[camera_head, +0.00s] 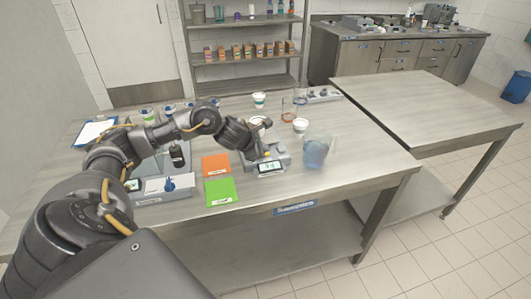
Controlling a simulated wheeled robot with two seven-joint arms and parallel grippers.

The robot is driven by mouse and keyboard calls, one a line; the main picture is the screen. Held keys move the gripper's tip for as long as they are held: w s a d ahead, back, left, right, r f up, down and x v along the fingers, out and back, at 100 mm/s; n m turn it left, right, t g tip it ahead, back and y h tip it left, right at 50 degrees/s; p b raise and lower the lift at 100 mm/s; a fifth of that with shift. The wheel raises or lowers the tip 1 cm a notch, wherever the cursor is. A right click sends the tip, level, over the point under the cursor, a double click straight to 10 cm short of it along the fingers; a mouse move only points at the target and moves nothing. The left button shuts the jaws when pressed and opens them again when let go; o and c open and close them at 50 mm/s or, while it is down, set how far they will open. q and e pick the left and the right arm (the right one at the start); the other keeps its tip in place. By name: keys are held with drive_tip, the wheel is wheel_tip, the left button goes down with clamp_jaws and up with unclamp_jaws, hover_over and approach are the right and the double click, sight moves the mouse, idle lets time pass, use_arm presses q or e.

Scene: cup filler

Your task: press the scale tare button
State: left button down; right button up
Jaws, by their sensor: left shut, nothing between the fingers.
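The scale (282,154) stands on the table near its front edge, with a lit display (270,167) facing me; the digits are too small to read. A small yellow spot shows just above the display, and I cannot tell if it is the tare button. My left gripper (262,147) reaches in from the left, shut and empty, with its tips low over the left part of the scale. I cannot tell whether they touch it, and they hide part of its top. My right gripper is not in view.
A bluish translucent container (316,151) stands right of the scale. A white cup (300,125) and a glass (288,107) stand behind it. An orange card (215,165) and a green card (220,191) lie left of the scale. The table's front right is clear.

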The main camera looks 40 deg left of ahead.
use_arm(q)
drive_tip(key=shift+f, duration=0.15)
idle(0.3)
drive_tip(key=shift+r+p, duration=0.55)
drive_tip(key=shift+r, duration=0.35)
drive_tip(key=shift+r, duration=0.1)
wheel_tip(320, 180, up, 5)
drive_tip(key=p, duration=0.4)
idle(0.5)
